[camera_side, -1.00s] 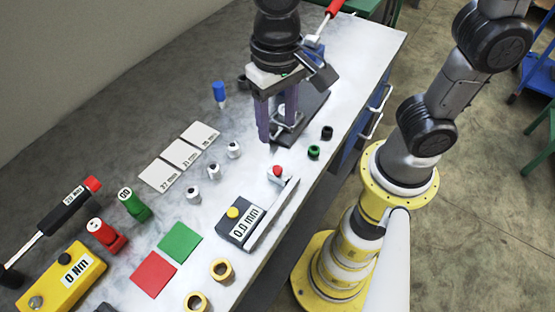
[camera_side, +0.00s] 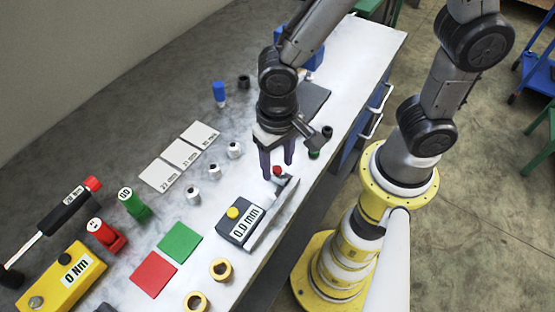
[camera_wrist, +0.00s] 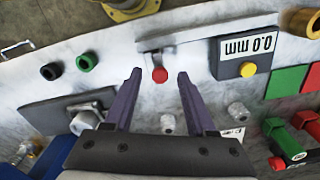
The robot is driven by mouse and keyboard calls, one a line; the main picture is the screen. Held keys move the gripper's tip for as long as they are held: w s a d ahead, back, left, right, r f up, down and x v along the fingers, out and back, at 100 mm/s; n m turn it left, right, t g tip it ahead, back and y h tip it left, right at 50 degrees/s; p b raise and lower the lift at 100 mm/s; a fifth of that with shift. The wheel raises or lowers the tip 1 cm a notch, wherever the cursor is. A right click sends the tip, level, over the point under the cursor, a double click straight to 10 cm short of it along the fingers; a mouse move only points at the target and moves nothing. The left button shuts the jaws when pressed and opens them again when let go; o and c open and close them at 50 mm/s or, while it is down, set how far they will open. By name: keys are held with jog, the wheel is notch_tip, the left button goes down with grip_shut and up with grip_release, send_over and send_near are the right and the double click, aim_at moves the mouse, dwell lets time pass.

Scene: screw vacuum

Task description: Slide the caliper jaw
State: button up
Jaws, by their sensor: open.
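The caliper (camera_side: 233,222) lies on the table with a dark body, a yellow button and a display reading 0.0 mm. Its pale bar (camera_side: 272,211) runs up and right from the body. The caliper jaw has a red knob (camera_side: 277,171) at the bar's far end. In the wrist view the red knob (camera_wrist: 160,75) appears between my fingertips, and the body (camera_wrist: 234,64) is to its right. My gripper (camera_side: 277,168) is open, pointing down at the knob, with nothing held. I cannot tell whether a finger touches the jaw.
A black ring (camera_wrist: 51,71) and a green ring (camera_wrist: 86,62) lie beside the jaw. A dark plate (camera_side: 315,97) lies behind my gripper. Red (camera_side: 153,274) and green (camera_side: 180,243) squares lie nearer the front.

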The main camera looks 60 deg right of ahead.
jog(key=shift+c, duration=0.2)
grip_shut()
jog(key=shift+a, duration=0.1)
dwell(1.0)
